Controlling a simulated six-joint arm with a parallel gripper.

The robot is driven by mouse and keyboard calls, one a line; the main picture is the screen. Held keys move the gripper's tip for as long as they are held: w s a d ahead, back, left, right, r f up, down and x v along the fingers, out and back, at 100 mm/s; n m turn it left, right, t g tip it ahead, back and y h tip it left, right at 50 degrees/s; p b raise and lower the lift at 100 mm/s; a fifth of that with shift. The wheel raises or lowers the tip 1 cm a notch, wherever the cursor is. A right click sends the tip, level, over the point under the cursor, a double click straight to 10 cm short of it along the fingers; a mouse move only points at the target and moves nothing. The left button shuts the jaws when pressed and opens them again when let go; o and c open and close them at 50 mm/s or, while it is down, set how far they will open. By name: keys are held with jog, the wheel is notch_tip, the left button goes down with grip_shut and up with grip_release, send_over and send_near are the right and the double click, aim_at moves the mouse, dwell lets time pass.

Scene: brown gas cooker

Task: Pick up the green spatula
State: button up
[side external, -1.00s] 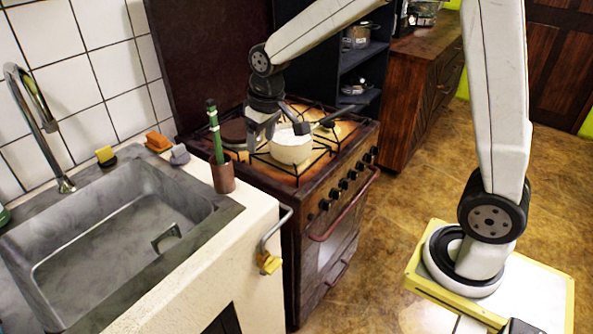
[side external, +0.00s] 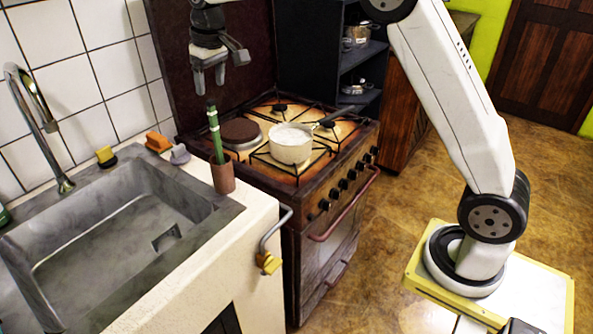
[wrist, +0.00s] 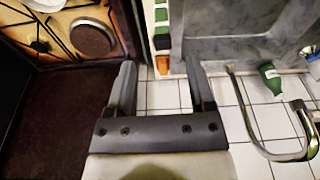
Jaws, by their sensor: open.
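The green spatula (side external: 217,145) stands upright, slightly tilted, in a brown cup (side external: 223,180) on the counter between sink and cooker. Its handle has a white band and a dark top end; its lower part is hidden in the cup. My gripper (side external: 209,84) is open and empty, pointing down above the spatula's top end, apart from it in the side view. In the wrist view, the spatula (wrist: 160,16) shows at the top, beyond my open fingers (wrist: 160,84) and roughly centred between them.
A white pot (side external: 291,148) stands on the brown cooker (side external: 312,182). Left of the cup is the grey sink (side external: 130,225) with a tall tap (side external: 45,125). A green bottle (wrist: 269,76) shows in the wrist view.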

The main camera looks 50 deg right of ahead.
aim_at(210, 100)
jog(key=shift+w+f, duration=0.2)
jog(key=shift+f, duration=1.1)
jog(key=shift+w+a+f, duration=0.1)
jog(key=shift+w+f, duration=0.05)
jog(key=shift+f, duration=1.15)
jog(key=shift+w+a+f, duration=0.1)
jog(key=shift+w+f, duration=0.05)
jog(key=shift+f, duration=1.1)
grip_shut()
